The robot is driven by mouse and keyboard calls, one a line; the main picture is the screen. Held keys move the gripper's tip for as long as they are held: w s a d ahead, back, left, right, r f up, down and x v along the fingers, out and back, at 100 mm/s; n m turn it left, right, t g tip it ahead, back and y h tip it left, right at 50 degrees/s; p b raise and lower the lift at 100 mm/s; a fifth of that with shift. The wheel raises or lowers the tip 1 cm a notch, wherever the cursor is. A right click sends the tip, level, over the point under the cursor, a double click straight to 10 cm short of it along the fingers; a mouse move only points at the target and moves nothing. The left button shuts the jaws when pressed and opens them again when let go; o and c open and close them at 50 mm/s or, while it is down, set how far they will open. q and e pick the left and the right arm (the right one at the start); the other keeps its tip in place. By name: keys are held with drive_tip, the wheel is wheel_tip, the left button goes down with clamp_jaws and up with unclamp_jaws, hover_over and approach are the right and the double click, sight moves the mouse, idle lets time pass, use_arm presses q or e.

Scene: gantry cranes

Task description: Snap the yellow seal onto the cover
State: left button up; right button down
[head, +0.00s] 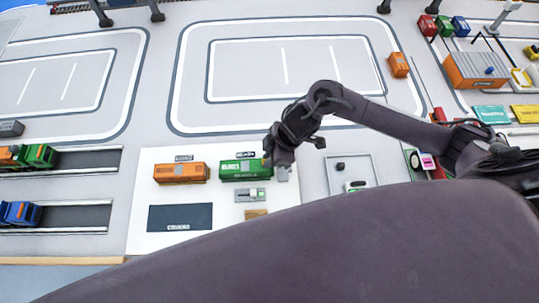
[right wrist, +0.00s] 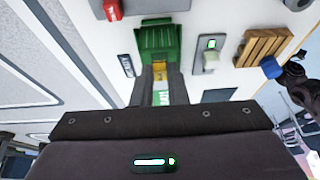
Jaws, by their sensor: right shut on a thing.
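My right gripper (head: 271,158) is at the right end of the green container (head: 243,170) in the head view. In the right wrist view, its two fingers (right wrist: 160,84) are shut on a small yellow piece, the yellow seal (right wrist: 160,72). The seal is close against the near end of the green container (right wrist: 158,42); I cannot tell whether it touches. A white and green strip (right wrist: 161,97) also shows between the fingers. The seal is hidden in the head view. I cannot make out a separate cover.
An orange container (head: 181,172) stands left of the green one on the white board. A grey device (head: 251,195), a wooden block (head: 256,213) and a dark panel (head: 180,217) lie nearer. A grey tray (head: 336,183) is to the right. The marked floor behind is largely clear.

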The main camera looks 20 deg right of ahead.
drive_tip(key=shift+f, duration=0.1)
idle(0.4)
drive_tip(key=shift+p, duration=0.4)
idle(0.6)
drive_tip(key=shift+f, duration=0.4)
idle(0.8)
drive_tip(key=c, duration=0.9)
unclamp_jaws()
wheel_tip(320, 180, up, 7)
drive_tip(key=p, duration=0.7)
drive_tip(key=shift+s, duration=0.1)
idle(0.5)
